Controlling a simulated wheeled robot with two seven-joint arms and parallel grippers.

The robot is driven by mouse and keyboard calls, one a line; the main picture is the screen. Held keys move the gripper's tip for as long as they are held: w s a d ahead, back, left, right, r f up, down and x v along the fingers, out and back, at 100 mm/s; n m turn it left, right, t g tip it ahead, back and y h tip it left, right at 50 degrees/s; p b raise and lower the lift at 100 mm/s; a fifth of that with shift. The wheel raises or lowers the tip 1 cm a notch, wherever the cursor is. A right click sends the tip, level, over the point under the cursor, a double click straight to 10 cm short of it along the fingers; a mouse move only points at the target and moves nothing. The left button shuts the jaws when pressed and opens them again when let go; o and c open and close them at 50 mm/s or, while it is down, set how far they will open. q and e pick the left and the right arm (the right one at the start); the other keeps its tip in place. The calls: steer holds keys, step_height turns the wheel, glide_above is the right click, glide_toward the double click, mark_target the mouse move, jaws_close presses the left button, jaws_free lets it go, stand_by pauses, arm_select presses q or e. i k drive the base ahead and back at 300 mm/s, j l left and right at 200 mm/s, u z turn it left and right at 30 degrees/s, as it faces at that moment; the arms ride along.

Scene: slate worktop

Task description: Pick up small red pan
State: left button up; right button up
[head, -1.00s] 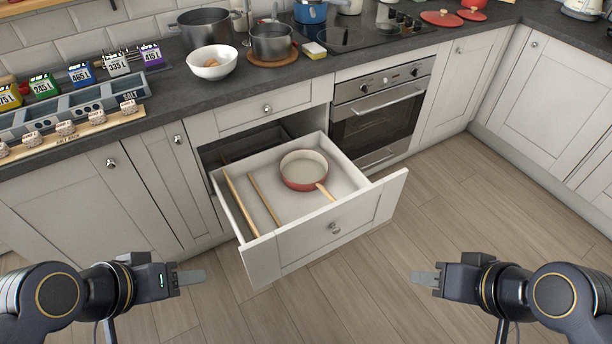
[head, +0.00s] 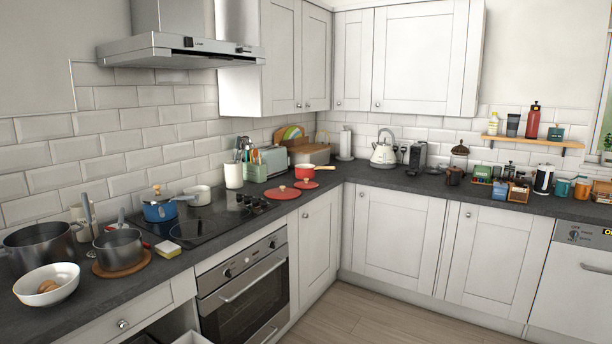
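A small red pan (head: 304,172) with a light handle pointing right stands on the dark worktop near the corner, by two red lids. The front lid (head: 282,194) lies flat beside the hob, and a smaller lid (head: 307,185) lies just behind it. The red pan with a wooden handle that lay in the open drawer is outside the current view. Only a bit of the open drawer (head: 190,339) shows at the bottom edge. Neither of my grippers is in view.
A blue pot (head: 159,208) stands on the black hob (head: 208,222). Grey pots, such as the one on a round board (head: 119,248), and a white bowl (head: 47,284) crowd the left. A white kettle (head: 384,150) stands in the corner. The floor (head: 385,319) is clear.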

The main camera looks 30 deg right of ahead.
mark_target(301, 171)
steer(key=i+l+z, duration=0.9)
steer(key=i+z, duration=0.15)
steer(key=i, duration=0.4)
steer(key=i+z, duration=0.35)
steer(key=i, duration=0.35)
steer(key=i+u, duration=0.2)
steer(key=i, duration=0.3)
steer(key=i+l+u, duration=0.2)
steer(key=i, duration=0.25)
steer(key=i+l+u, duration=0.1)
steer(key=i+u, duration=0.3)
steer(key=i+l+u, duration=0.15)
steer(key=u, duration=0.2)
steer(key=i+l+u, duration=0.2)
steer(key=u, duration=0.2)
steer(key=i+l+u, duration=0.2)
steer(key=l+u, duration=0.15)
steer(key=i+l+u, duration=0.15)
steer(key=l, duration=0.15)
steer(key=i+l+u, duration=0.2)
steer(key=l, duration=0.15)
steer(key=i, duration=0.35)
